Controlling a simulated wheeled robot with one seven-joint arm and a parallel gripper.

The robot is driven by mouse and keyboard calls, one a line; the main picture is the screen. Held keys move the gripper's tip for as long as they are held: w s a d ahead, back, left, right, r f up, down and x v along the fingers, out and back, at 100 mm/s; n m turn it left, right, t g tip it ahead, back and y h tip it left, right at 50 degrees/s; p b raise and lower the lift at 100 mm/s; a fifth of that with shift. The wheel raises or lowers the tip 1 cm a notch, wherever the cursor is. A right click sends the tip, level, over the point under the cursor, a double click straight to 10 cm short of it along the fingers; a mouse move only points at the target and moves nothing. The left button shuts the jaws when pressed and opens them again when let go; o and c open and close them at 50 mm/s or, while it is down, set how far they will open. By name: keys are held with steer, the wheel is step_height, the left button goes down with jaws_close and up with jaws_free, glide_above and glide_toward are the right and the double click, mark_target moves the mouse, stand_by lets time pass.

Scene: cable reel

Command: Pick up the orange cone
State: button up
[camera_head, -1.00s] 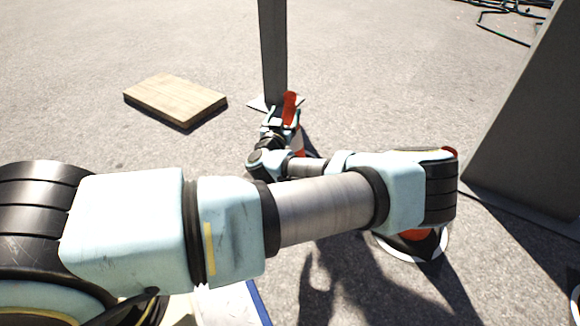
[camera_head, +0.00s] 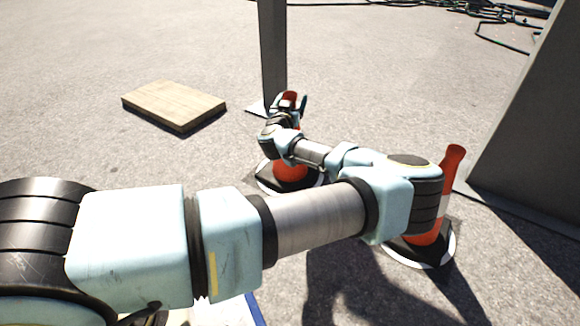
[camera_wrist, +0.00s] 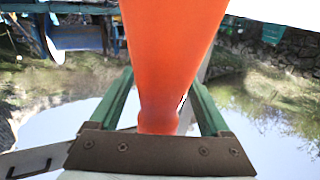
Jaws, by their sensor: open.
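An orange cone (camera_head: 291,172) with a dark base and a white ring at its foot stands upright on the pavement, partly hidden behind my arm. My gripper (camera_head: 290,103) is at the cone's top, with the orange tip showing between its fingers. In the wrist view the orange cone (camera_wrist: 172,50) fills the middle, its narrow end close to the palm. The open green fingers of my gripper (camera_wrist: 161,95) lie on either side of it. I cannot tell whether they touch it. A second orange cone (camera_head: 453,165) stands to the right, partly covered by my forearm.
A grey post (camera_head: 273,50) on a flat plate stands just behind the gripper. A wooden slab (camera_head: 175,104) lies at the left. A large grey slanted panel (camera_head: 530,130) is at the right. Cables (camera_head: 490,14) lie at the far right. Pavement around the slab is clear.

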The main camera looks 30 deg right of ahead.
jaws_close()
stand_by(0.5)
steer(key=shift+r, duration=0.1)
stand_by(0.7)
